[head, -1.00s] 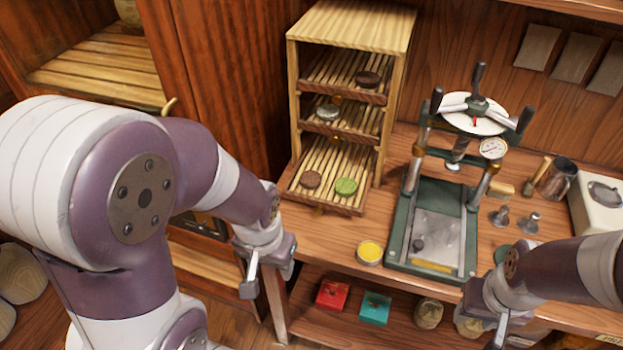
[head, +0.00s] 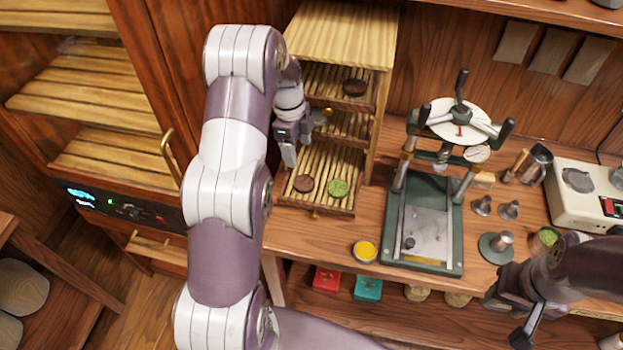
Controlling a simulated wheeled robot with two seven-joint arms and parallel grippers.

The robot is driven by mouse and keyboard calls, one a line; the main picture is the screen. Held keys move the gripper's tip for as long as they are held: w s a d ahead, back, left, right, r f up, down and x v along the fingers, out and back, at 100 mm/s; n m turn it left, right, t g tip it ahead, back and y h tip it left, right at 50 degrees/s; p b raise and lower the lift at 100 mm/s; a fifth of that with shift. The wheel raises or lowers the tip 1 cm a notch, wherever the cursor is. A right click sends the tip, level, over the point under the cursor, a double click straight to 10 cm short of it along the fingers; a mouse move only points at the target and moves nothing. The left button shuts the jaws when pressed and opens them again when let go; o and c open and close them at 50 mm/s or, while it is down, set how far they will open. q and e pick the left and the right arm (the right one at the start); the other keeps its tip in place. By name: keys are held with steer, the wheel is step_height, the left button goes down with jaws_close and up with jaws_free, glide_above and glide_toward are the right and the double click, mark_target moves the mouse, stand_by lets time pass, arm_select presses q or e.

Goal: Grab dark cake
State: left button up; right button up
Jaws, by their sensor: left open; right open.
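A dark brown round cake (head: 303,183) lies at the left of the pulled-out bottom tray (head: 320,205) of the wooden rack. A green cake (head: 338,188) lies beside it. Another dark cake (head: 354,87) lies on the top tray. My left gripper (head: 289,158) is open, pointing down at the rack's left side, just above and behind the lower dark cake in the picture and apart from it. It partly hides the middle tray, where a pale cake (head: 319,117) shows in part. My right gripper (head: 522,332) is open and empty at the lower right.
A green press (head: 430,225) stands right of the rack. A yellow tin (head: 365,250) sits in front on the counter. Metal weights (head: 482,204) and a white scale (head: 580,200) are further right. A red box (head: 326,279) and teal box (head: 368,288) lie on the shelf below.

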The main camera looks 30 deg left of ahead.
arm_select(q)
steer(key=p, duration=0.2)
glide_above(304, 182)
steer(key=a, duration=0.1)
step_height(304, 182, down, 7)
steer(key=shift+w+a+r, duration=0.1)
steer(key=shift+f+p, duration=0.35)
steer(key=f+p, duration=0.1)
steer(key=f, duration=0.1)
steer(key=d+f+p, duration=0.1)
steer(key=f, duration=0.1)
steer(key=shift+s, duration=0.2)
steer(key=shift+w+a+f, duration=0.1)
steer(key=shift+f, duration=0.35)
steer(key=shift+r, duration=0.1)
steer(key=c, duration=0.8)
